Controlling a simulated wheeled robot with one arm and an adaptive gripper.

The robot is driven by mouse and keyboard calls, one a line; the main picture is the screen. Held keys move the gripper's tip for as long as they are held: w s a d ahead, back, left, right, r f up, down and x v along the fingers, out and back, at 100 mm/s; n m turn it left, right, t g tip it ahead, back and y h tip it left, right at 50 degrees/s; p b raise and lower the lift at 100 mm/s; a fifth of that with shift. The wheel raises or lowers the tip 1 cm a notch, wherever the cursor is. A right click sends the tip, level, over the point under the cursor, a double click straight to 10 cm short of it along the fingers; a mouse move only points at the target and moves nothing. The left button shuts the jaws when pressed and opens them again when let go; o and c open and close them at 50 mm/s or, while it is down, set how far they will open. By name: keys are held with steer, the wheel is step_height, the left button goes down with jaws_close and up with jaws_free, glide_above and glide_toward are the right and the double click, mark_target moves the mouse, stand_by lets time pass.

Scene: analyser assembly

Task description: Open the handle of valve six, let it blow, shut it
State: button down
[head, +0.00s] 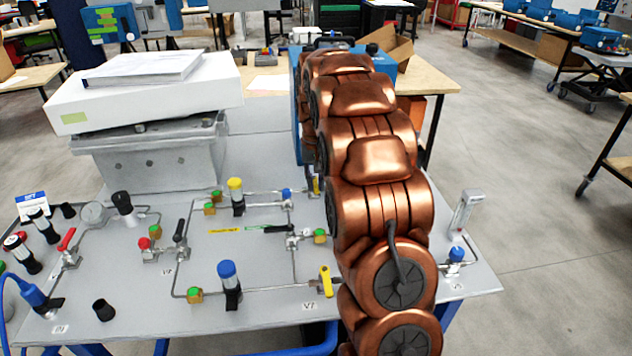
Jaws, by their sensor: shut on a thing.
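The valve panel (130,320) is a grey plate with thin steel tubing and small valves. A yellow valve handle (325,282) stands upright near the front, beside a small label that looks like V7. Another yellow handle (316,187) shows further back, close against my copper arm, which partly hides its valve. A black handle (180,230) and a red handle (67,238) stand on the left part. I cannot read which valve is number six. My gripper is not in view; my arm hides the area behind it.
A white box (150,90) with papers rests on a grey metal block (150,160) at the back left. Blue-capped (227,268) and yellow-capped (235,184) cylinders rise from the panel. A clear flowmeter (466,212) and blue knob (456,254) stand right of my arm.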

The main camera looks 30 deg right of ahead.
mark_target(315, 186)
steer(key=shift+w+r, duration=0.1)
steer(key=c, duration=1.1)
jaws_free()
step_height(315, 186, up, 12)
steer(key=shift+f, duration=0.1)
steer(key=shift+a, duration=0.1)
